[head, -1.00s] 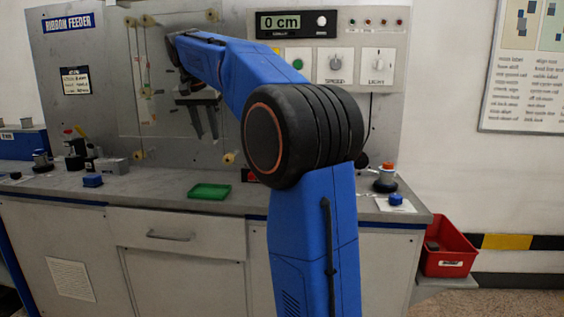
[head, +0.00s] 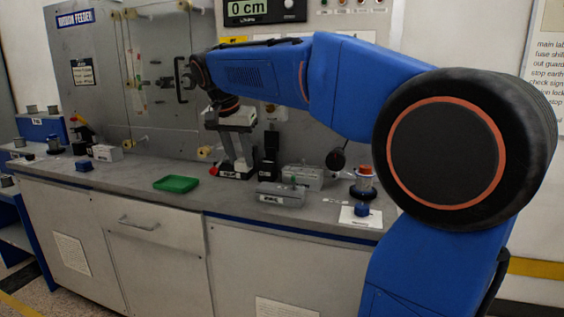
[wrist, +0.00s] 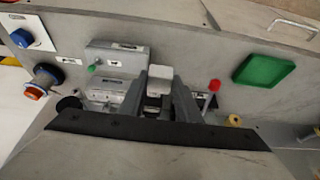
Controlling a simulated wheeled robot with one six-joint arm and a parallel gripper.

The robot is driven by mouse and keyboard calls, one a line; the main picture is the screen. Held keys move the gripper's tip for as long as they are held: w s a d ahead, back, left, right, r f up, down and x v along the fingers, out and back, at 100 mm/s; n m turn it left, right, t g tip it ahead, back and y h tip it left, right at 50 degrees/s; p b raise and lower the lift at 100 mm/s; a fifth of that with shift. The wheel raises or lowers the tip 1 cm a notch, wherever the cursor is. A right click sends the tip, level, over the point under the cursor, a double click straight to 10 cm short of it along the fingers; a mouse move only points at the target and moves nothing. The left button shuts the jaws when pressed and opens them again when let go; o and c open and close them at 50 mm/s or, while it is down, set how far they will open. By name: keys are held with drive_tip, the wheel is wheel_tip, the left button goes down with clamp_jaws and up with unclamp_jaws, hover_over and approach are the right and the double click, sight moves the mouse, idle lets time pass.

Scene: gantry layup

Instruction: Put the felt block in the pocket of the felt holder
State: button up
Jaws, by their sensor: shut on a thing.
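My gripper (head: 238,164) points down over the bench, its two grey fingers close together. In the wrist view my gripper (wrist: 160,100) is shut on a small pale block (wrist: 159,78), which looks like the felt block. In the head view the block is too small to make out. The fingertips are at a low black base (head: 236,174) with a white label and a red knob; I cannot tell whether they touch it. I cannot tell for sure which fixture is the felt holder. A grey labelled box (head: 281,194) with a green knob is to the right.
A second grey box (head: 303,177) and a black upright part (head: 271,143) stand near the gripper. A green tray (head: 176,184) lies to the left with bare bench around it. A red-topped button (head: 363,177) is at the right. The feeder panel (head: 110,110) rises behind.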

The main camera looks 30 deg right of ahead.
hover_over(266, 165)
drive_tip(key=w, duration=0.1)
drive_tip(key=shift+d, duration=0.25)
drive_tip(key=shift+f, duration=1.8)
drive_tip(key=shift+f, duration=0.35)
drive_tip(key=shift+s+f, duration=0.1)
drive_tip(key=shift+f, duration=0.25)
drive_tip(key=o, duration=1)
drive_tip(key=shift+f, duration=0.1)
drive_tip(key=shift+r, duration=0.3)
drive_tip(key=v, duration=1.3)
drive_tip(key=shift+w+d, duration=0.2)
drive_tip(key=shift+w, duration=0.05)
